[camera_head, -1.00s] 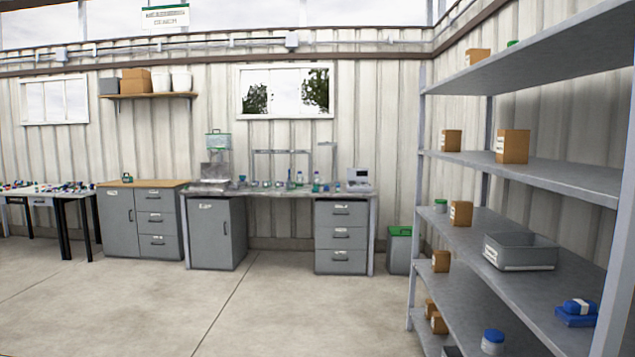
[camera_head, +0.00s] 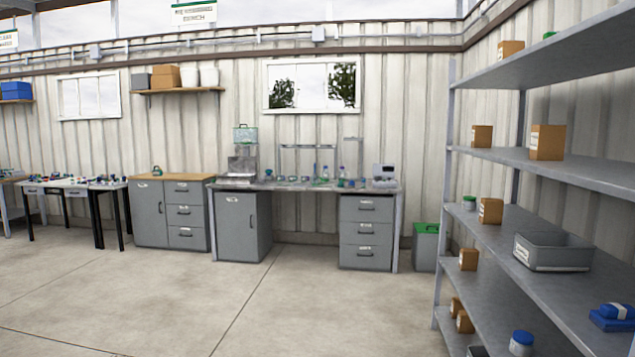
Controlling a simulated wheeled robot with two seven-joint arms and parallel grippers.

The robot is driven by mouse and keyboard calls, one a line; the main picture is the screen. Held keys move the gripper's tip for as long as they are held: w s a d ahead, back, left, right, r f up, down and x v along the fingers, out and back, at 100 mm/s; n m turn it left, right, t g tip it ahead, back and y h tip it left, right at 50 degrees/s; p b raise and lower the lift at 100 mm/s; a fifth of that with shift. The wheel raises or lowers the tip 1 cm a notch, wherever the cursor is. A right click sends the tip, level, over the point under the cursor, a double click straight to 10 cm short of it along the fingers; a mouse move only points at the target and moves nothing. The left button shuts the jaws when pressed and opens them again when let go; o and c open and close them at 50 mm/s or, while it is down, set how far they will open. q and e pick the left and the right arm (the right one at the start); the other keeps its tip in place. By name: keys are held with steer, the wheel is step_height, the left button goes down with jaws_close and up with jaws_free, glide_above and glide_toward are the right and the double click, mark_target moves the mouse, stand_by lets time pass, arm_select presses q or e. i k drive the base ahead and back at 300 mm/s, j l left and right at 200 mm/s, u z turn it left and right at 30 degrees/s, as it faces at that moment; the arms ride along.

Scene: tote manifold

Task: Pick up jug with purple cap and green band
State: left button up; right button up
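I cannot make out a jug with a purple cap and green band in the head view. Small bottles and glassware (camera_head: 322,176) stand on the grey bench (camera_head: 270,186) at the back wall, too small to tell apart. A small white container with a blue lid (camera_head: 521,343) sits on a low level of the shelf rack at the right. A green-lidded jar (camera_head: 469,202) stands on a middle shelf. Neither of my grippers is in view.
A grey shelf rack (camera_head: 560,165) with boxes and a grey tote (camera_head: 553,251) fills the right side. Grey cabinets (camera_head: 170,215), a table (camera_head: 75,184) and a green-lidded bin (camera_head: 426,247) line the back wall. The concrete floor (camera_head: 150,300) in front is clear.

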mark_target(343, 173)
steer(key=i, duration=6)
steer(key=j+u, duration=0.05)
steer(key=j, duration=0.25)
